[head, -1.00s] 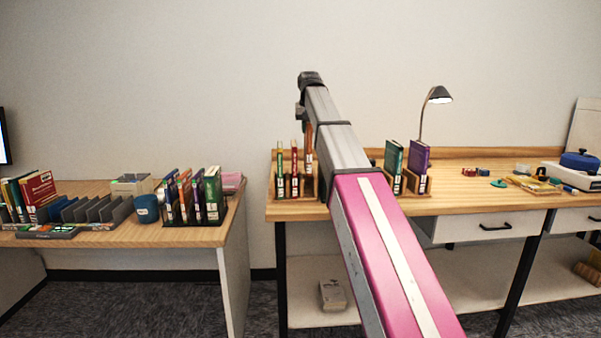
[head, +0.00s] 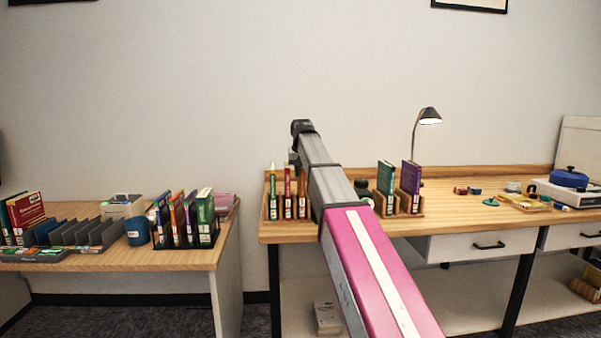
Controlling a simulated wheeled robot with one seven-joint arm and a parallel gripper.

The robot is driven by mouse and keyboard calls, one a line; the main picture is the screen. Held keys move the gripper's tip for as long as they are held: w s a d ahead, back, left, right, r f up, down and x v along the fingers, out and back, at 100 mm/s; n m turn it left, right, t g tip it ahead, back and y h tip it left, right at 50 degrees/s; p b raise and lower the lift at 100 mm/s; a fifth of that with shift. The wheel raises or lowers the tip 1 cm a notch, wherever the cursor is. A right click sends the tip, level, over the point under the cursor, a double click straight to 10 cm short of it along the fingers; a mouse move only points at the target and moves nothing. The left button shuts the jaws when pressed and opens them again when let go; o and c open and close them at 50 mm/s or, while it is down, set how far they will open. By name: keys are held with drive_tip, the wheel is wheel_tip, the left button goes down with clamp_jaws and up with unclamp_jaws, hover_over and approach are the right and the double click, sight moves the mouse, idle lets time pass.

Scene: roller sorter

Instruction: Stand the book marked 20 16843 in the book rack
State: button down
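Wooden book racks stand on the right desk. The left rack (head: 266,214) holds a green book (head: 272,192), a red book (head: 287,192) and an orange-brown book (head: 303,194), upright side by side. Another rack (head: 421,206), right of my arm, holds a dark green book (head: 385,185) and a purple book (head: 410,187). The spine numbers are too small to read, so I cannot tell which is 20 16843. My gripper (head: 294,159) hangs from the wrist just above the left rack; its fingers are small and mostly hidden. My arm hides the space between the racks.
The left desk (head: 180,258) bears a black holder with several books (head: 190,220), a blue mug (head: 138,231), a grey slotted sorter (head: 85,237) and red books (head: 25,215). A lamp (head: 428,116) and small items stand on the right desk (head: 470,212). A gap separates the desks.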

drive_tip(key=c, duration=1)
unclamp_jaws()
drive_tip(key=shift+f, duration=0.1)
drive_tip(key=v, duration=1.2)
